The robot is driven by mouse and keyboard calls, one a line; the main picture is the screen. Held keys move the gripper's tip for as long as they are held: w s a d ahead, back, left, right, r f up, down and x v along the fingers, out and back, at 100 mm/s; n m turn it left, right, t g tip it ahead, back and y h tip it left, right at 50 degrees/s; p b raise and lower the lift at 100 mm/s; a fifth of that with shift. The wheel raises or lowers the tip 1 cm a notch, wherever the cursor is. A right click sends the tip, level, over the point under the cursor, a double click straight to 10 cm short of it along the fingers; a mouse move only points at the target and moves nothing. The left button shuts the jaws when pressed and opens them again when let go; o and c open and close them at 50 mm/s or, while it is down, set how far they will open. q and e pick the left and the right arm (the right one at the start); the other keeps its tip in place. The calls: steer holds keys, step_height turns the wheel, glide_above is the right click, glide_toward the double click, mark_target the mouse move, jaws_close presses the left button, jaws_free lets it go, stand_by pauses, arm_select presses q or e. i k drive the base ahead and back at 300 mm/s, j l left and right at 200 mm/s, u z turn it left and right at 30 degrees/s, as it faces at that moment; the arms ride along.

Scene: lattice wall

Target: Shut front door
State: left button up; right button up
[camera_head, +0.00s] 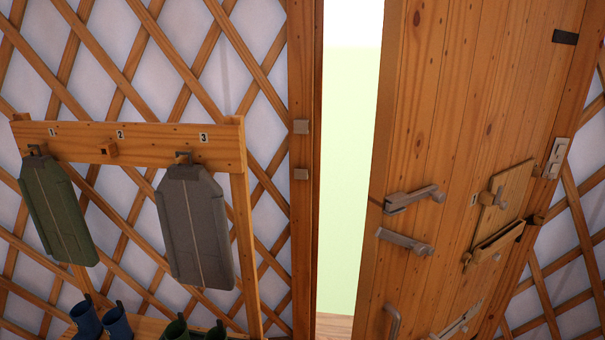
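The front door (440,120) is wooden, made of vertical planks, and stands ajar on the right. A tall bright gap (350,180) shows between its left edge and the wooden door frame (303,230). Two grey lever latches, an upper one (414,199) and a lower one (404,241), sit near the door's left edge. A grey pull handle (392,321) is below them, cut by the bottom edge. Neither of my grippers is in view.
A wooden rack (150,147) on the lattice wall holds a green case (58,210) and a grey case (196,225) on pegs 1 and 3; peg 2 is empty. Blue boots (103,321) and green boots (190,330) stand below. A wooden box (497,243) is on the door.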

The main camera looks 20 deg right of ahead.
mark_target(470, 92)
steer(key=z, duration=1.55)
